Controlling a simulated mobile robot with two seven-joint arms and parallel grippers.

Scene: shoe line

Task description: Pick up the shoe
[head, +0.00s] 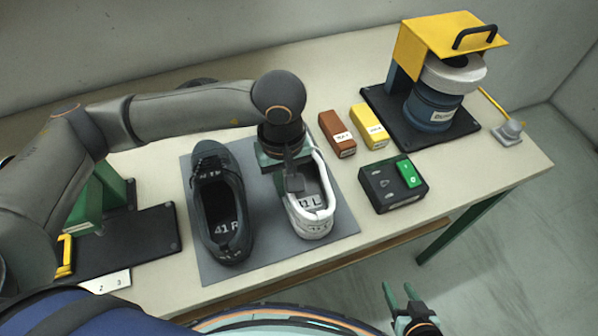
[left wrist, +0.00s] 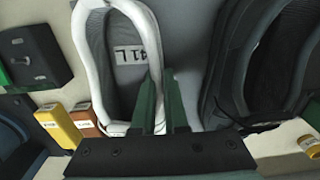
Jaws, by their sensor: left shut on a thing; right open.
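The white shoe (head: 313,228) with a grey inside and a "41 L" label stands on the grey mat (head: 216,270), right of the dark shoe (head: 234,248) marked "41 R". My left gripper (head: 294,182) reaches down into the white shoe's opening and is shut on its side rim. In the left wrist view, the fingers (left wrist: 163,90) straddle the white rim of the shoe (left wrist: 150,38), and the dark shoe (left wrist: 270,70) lies to the right. My arm hides part of the white shoe in the head view. My right gripper (head: 408,303) is open and empty below the table's front edge.
A brown box (head: 336,133), a yellow box (head: 369,126) and a black box with a green panel (head: 391,187) stand right of the mat. A blue canister machine with a yellow top (head: 432,105) is at the back right. Black equipment (head: 125,245) is at left.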

